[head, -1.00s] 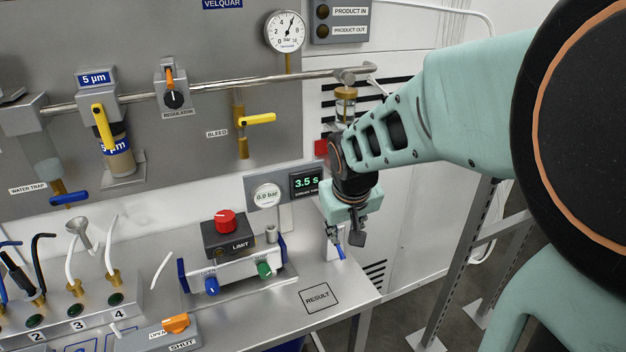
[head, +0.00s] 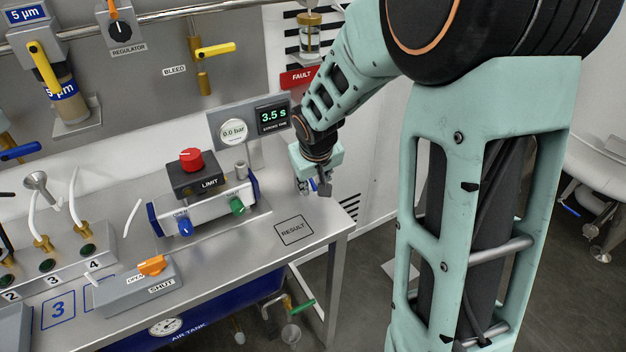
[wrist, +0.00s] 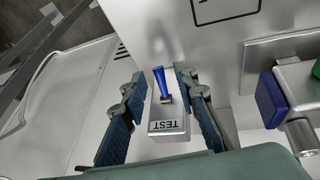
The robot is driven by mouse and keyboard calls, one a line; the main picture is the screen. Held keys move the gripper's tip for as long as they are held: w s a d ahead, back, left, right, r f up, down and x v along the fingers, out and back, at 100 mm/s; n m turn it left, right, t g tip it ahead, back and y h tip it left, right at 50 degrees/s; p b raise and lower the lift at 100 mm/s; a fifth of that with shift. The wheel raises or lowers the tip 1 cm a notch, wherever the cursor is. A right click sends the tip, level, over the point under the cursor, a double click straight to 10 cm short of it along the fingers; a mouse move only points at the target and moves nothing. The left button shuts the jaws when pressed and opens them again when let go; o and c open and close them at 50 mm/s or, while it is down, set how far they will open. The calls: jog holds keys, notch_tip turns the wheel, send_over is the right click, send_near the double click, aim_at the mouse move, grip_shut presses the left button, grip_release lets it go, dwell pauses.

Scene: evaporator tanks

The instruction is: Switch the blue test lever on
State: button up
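The blue test lever (wrist: 159,80) stands up from a small grey box labelled TEST (wrist: 168,118), in the middle of the wrist view. My gripper (wrist: 158,76) is open, with one finger on each side of the lever and box. I see gaps between the fingers and the lever; no contact shows. In the head view my gripper (head: 316,187) is low at the right end of the bench, beside the display panel. A bit of the blue lever shows by the fingers; the gripper hides most of the box there.
The limit unit with a red knob (head: 191,160) and blue and green knobs stands left of my gripper. The gauge and 3.5 s display panel (head: 272,117) is close behind. The RESULT square (head: 294,230) on the bench is clear.

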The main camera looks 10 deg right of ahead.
grip_shut()
